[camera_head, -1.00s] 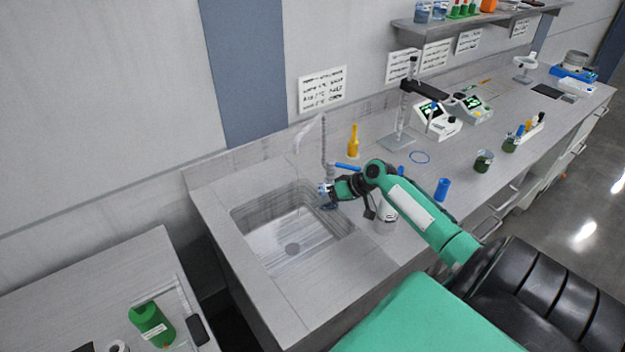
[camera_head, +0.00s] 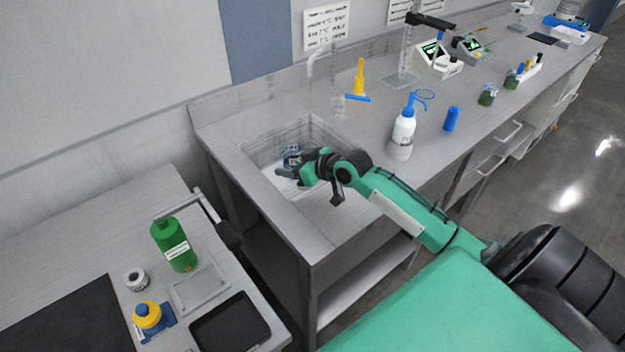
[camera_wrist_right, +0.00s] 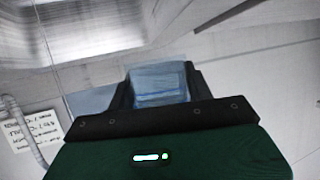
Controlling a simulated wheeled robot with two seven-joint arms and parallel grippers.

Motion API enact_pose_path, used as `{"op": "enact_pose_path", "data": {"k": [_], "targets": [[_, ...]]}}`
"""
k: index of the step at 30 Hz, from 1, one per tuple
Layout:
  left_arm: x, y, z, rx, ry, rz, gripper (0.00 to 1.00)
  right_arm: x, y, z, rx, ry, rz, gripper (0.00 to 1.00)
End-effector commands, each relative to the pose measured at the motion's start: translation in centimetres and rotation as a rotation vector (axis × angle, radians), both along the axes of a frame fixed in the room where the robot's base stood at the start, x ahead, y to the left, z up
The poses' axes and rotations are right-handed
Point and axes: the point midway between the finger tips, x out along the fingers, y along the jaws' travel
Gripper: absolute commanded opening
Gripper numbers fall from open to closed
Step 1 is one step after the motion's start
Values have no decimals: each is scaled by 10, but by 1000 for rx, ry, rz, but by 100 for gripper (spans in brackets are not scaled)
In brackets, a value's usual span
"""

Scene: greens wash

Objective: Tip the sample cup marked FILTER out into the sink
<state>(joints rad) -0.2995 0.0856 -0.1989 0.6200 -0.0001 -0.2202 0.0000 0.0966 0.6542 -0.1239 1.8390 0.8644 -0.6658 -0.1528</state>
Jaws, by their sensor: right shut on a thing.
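My right gripper (camera_head: 285,170) is shut on a small clear bluish cup (camera_head: 291,155) over the sink (camera_head: 250,149), near its front part. In the right wrist view the cup (camera_wrist_right: 158,82) sits between the dark fingers. The sink basin (camera_wrist_right: 95,25) fills the upper left there, above the wall sign, so that view is rolled over. The cup looks turned over with the wrist, but its mouth and any liquid cannot be made out. No FILTER marking is readable. My left gripper is not in view.
The tap (camera_head: 312,75) stands behind the sink. A green bottle (camera_head: 174,246) and a black tray (camera_head: 231,322) are on the left table.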

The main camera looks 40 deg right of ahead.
Motion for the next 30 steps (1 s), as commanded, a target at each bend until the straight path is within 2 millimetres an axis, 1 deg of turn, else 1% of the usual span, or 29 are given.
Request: {"op": "enact_pose_path", "data": {"k": [1, 3, 7, 16, 30], "targets": [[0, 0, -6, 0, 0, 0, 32, 1, 6, 0, -8, -19, 8, 28], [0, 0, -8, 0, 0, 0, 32, 1, 12, 1, -17, -33, 15, 28], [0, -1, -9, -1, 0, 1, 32, 1, 16, 4, -26, -46, 20, 28], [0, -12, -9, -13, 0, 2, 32, 1, 16, 4, -20, -41, 20, 28], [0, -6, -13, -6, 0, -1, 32, 3, 13, 1, 34, -6, 19, 28]]}}
